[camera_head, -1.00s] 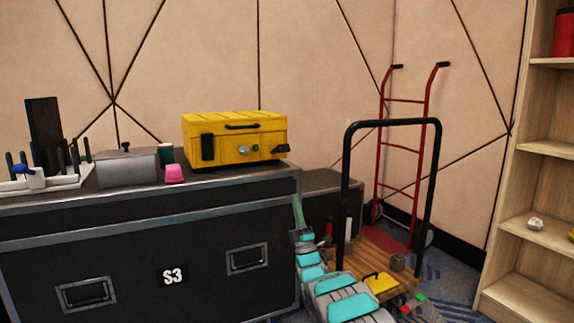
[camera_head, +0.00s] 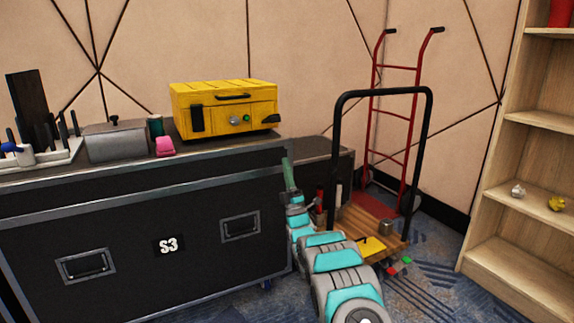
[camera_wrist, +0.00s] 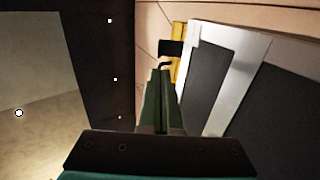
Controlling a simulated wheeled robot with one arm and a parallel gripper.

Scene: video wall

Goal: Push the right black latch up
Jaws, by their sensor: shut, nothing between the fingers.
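A yellow case (camera_head: 223,108) sits on top of the black flight case, with a dark handle on its front. Its left black latch (camera_head: 197,120) lies upright against the front. The right black latch (camera_head: 271,119) sticks out at the front's right corner, tilted. In the wrist view a black piece that looks like this latch (camera_wrist: 172,48) shows beyond my fingertips, beside a strip of yellow case (camera_wrist: 177,72). My gripper (camera_head: 287,163) has green fingers pointing up; it is shut and empty, below and slightly right of the right latch, apart from it. The fingertips also show in the wrist view (camera_wrist: 160,72).
The black flight case (camera_head: 120,235) with silver edges stands close left of my gripper. A platform cart (camera_head: 348,222) with a black handle and a red hand truck (camera_head: 371,121) stand to the right.

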